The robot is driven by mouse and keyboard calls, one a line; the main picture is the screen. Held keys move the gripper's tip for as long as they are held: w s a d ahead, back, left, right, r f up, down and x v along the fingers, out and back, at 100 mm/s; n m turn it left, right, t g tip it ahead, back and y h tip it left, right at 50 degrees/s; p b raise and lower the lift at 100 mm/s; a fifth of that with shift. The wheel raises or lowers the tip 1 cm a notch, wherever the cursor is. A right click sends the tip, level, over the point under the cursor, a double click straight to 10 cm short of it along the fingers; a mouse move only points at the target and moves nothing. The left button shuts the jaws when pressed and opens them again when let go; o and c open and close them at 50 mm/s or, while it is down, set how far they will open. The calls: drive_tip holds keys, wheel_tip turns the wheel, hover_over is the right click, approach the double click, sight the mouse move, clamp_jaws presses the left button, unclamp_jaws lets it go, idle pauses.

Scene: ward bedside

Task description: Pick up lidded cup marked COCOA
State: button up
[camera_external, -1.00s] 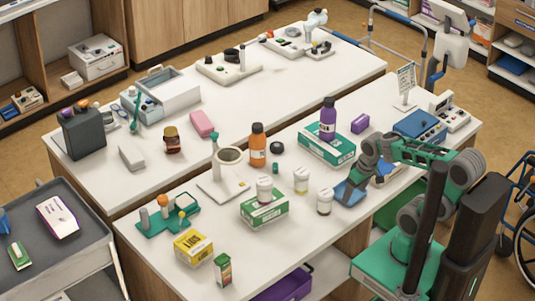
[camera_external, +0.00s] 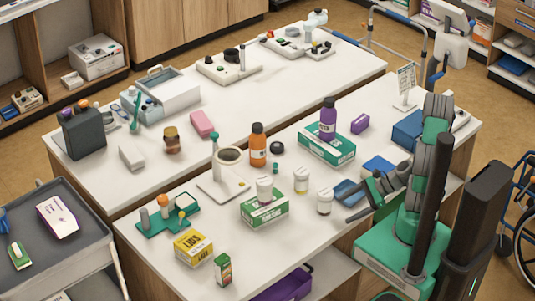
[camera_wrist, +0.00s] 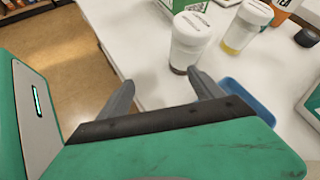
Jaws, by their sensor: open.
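A small white-lidded cup (camera_external: 324,202) stands on the table near its front edge; it also shows in the wrist view (camera_wrist: 189,42), with a dark lower part. Its lettering is too small to read. A second lidded cup (camera_external: 301,181), with a yellowish lower part in the wrist view (camera_wrist: 246,27), stands just behind it. A third lidded cup (camera_external: 264,189) sits on a green-and-white box (camera_external: 264,210). I cannot tell from lettering which is COCOA. My gripper (camera_external: 356,197) is open and empty, right of the nearest cup. In the wrist view its fingertips (camera_wrist: 163,82) point toward that cup, apart from it.
A blue tray (camera_external: 349,192) lies beside my gripper, close to the right finger in the wrist view. An orange bottle (camera_external: 258,145) and a purple bottle (camera_external: 328,120) stand farther back. The table's front edge is close by.

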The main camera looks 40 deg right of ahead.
sight(325, 200)
drive_tip(key=r+m+t, duration=0.1)
drive_tip(key=m, duration=0.1)
drive_tip(key=w+r+m+t, duration=0.2)
drive_tip(key=m, duration=0.1)
drive_tip(key=shift+w+d+m+t, duration=0.2)
drive_tip(key=shift+d+m+t, duration=0.05)
drive_tip(key=shift+m+t, duration=0.05)
drive_tip(key=shift+w+a, duration=0.2)
drive_tip(key=shift+w, duration=0.15)
drive_tip(key=x, duration=0.7)
drive_tip(key=shift+w+d, duration=0.1)
clamp_jaws()
